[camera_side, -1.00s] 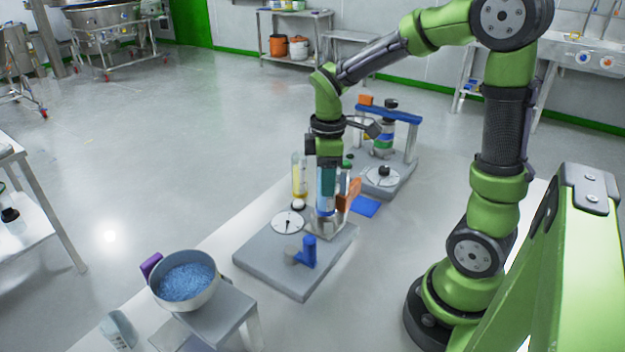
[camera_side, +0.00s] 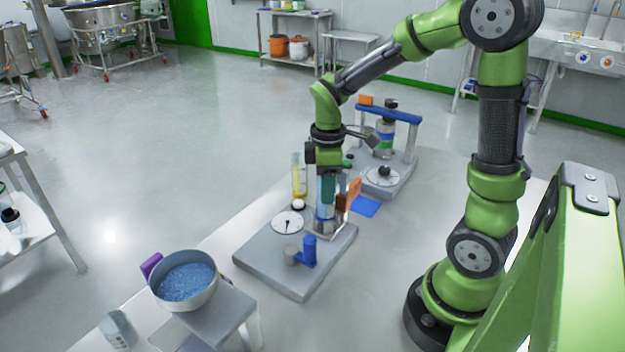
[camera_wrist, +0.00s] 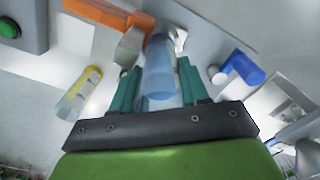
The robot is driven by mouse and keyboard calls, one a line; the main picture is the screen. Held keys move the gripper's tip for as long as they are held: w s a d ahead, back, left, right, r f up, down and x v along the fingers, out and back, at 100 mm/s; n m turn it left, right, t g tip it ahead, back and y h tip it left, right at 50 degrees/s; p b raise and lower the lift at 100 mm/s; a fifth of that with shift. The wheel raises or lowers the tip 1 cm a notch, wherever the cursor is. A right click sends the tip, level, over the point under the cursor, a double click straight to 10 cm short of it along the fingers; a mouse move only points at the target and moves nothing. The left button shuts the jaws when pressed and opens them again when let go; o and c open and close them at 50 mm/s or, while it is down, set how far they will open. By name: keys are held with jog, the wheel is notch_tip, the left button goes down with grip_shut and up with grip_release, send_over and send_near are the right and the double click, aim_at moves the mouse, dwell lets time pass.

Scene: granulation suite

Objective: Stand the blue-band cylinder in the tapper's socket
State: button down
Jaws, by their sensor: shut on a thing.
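My gripper (camera_side: 326,190) is shut on the blue-band cylinder (camera_side: 324,212), a clear upright tube with blue on it. In the wrist view the cylinder (camera_wrist: 158,68) stands between the two teal fingers (camera_wrist: 158,88). The tapper (camera_side: 280,270) is a grey base with a dial (camera_side: 288,222) and a blue lever (camera_side: 309,250), which also shows in the wrist view (camera_wrist: 242,68). The cylinder's lower end is at the tapper's far right corner, where the socket is. The socket is largely hidden, and I cannot tell whether the foot is inside it.
A yellow-band cylinder (camera_side: 299,178) stands just left of my gripper. An orange block (camera_side: 349,194) is close on the right. Behind is another device with a blue crossbar (camera_side: 388,113). A bowl of blue granules (camera_side: 186,282) stands at the front left.

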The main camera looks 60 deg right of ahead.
jog(key=shift+f, duration=1)
dwell(0.7)
jog(key=shift+c, duration=0.8)
grip_release()
notch_tip(320, 180, up, 8)
dwell(0.7)
